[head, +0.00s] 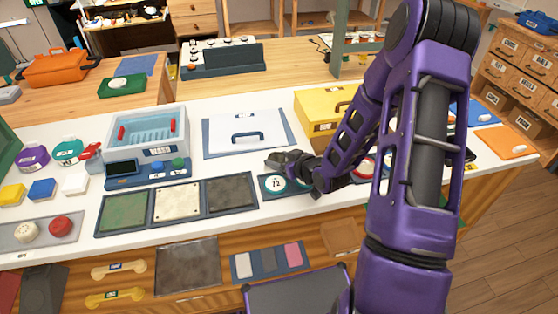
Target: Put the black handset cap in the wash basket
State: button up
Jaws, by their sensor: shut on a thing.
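My gripper (284,164) is dark and sits at the end of my purple arm, low over the middle of the white worktop. It is shut on a small black thing at its fingertips, which fits the black handset cap. Dark fingers and dark thing blend, so its outline is hard to make out. The wash basket (172,145) is a pale grey tub with a light blue ribbed inside and red handles, at the left of the worktop. My gripper is to the right of it and apart from it.
A white lidded panel (222,143) with a dark handle lies between basket and gripper. A blue tray with round white dials (275,184) is just below my gripper. Three coloured pads (177,201) lie front left. A yellow box (315,108) stands behind; my arm hides much of the right side.

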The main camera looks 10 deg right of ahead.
jog(key=shift+f, duration=0.2)
jog(key=shift+f, duration=0.15)
jog(key=o, duration=1.3)
jog(key=shift+r, duration=0.25)
